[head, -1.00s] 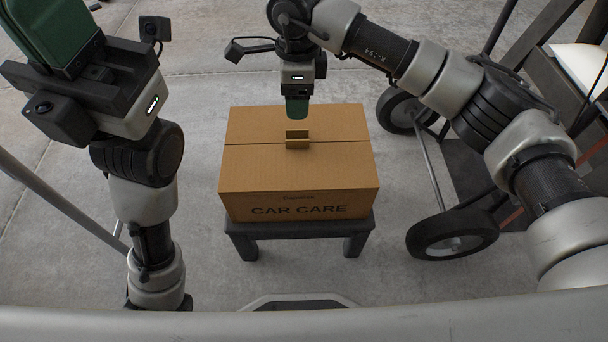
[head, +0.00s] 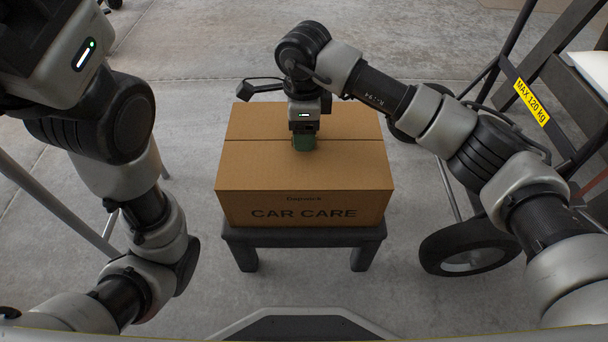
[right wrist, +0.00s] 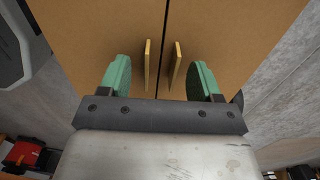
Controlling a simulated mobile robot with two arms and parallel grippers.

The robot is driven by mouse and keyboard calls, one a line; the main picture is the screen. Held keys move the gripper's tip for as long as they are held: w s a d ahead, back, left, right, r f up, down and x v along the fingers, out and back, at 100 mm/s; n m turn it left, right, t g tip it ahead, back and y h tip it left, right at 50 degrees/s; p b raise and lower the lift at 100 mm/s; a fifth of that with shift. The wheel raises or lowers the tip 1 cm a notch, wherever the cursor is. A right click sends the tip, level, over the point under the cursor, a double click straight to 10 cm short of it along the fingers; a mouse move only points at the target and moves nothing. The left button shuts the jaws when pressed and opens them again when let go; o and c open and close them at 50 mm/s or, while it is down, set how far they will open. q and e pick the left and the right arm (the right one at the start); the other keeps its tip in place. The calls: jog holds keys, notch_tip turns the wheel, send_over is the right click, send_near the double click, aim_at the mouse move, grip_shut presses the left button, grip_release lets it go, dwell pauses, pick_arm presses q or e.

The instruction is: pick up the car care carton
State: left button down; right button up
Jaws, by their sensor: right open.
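The car care carton (head: 255,170) is a brown cardboard box with "CAR CARE" printed on its front. It sits upright on a low dark stool (head: 300,236). My right gripper (head: 304,145) points down over the middle of the carton's top. In the right wrist view my right gripper (right wrist: 161,66) is open, with one green finger on each side of two upright tan tabs (right wrist: 176,66) on the carton's top (right wrist: 90,40). Gaps show between the fingers and the tabs. In the head view the gripper hides the tabs. My left gripper's jaws are out of frame at the upper left.
A hand truck (head: 470,240) with black wheels and a yellow "MAX 120 kg" label (head: 532,102) stands close on the right, near my right arm. The concrete floor (head: 210,70) behind the carton is mostly clear.

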jog(key=shift+f, duration=0.1)
grip_shut()
dwell(0.4)
